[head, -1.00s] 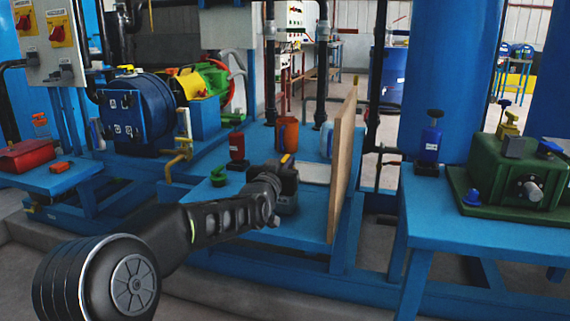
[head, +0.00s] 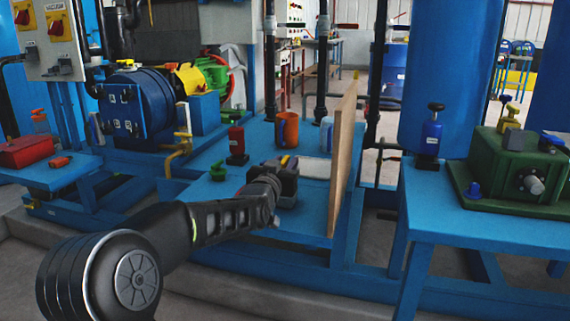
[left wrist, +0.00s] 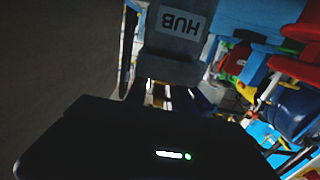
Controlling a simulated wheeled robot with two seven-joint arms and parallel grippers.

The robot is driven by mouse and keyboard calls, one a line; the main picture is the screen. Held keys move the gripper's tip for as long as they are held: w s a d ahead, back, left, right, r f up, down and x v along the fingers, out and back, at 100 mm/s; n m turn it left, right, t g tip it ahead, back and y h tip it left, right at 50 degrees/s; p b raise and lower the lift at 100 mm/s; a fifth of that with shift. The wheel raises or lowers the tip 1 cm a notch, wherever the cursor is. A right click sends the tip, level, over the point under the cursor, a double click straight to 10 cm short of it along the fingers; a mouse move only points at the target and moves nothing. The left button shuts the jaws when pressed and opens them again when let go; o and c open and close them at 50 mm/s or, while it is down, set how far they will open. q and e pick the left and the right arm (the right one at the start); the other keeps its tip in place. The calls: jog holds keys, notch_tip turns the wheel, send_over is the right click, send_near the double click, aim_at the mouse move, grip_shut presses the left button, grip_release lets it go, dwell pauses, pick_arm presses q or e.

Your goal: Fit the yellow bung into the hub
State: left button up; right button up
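My left gripper (head: 285,168) is over the blue bench beside the wooden panel. A yellow piece, apparently the yellow bung (head: 284,161), shows at its tip. In the left wrist view the yellow piece (left wrist: 159,93) sits between the fingers (left wrist: 168,97), which appear closed on it; the dark view hides the exact contact. The hub (left wrist: 182,28), a grey block with an upside-down HUB label, is just beyond the fingertips. I cannot tell whether the bung touches it. In the head view my gripper largely covers the hub's area. My right gripper is in neither view.
The upright wooden panel (head: 343,160) stands close right of my left gripper. A red bottle (head: 237,142), an orange mug (head: 287,130) and a green clamp (head: 218,170) are on the bench. A blue bottle (head: 431,137) and green machine (head: 510,165) occupy the right table.

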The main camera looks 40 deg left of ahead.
pick_arm(q)
jog(key=shift+o, duration=0.6)
jog(key=shift+s+r, duration=0.1)
jog(key=shift+s, duration=0.1)
jog(key=p+v, duration=0.2)
jog(key=v, duration=0.5)
jog(key=shift+s+d, duration=0.2)
dwell(0.4)
